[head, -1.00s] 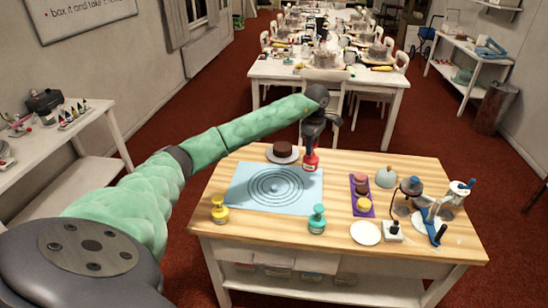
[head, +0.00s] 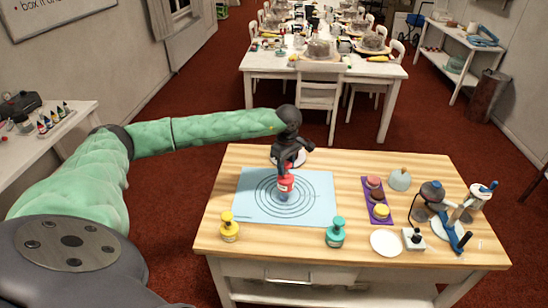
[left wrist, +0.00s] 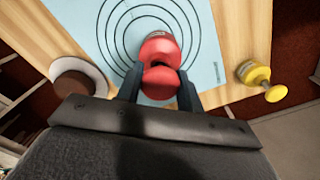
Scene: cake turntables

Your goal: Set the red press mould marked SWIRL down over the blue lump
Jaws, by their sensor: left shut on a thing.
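My left gripper (head: 287,168) is shut on the red press mould (head: 286,187) and holds it upright over the middle of the ringed light-blue mat (head: 318,207). The left wrist view shows the mould (left wrist: 160,52) between the two fingers (left wrist: 160,90), near the centre of the rings. I cannot make out the blue lump; the mould covers the centre of the rings. Whether the mould touches anything below cannot be told. The SWIRL marking is not readable. My right gripper is not in view.
A yellow press (head: 229,228) and a teal press (head: 335,233) stand at the mat's front edge. To the right are a purple tray (head: 371,198) with small cakes, a white plate (head: 386,243) and a grey dome (head: 399,179).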

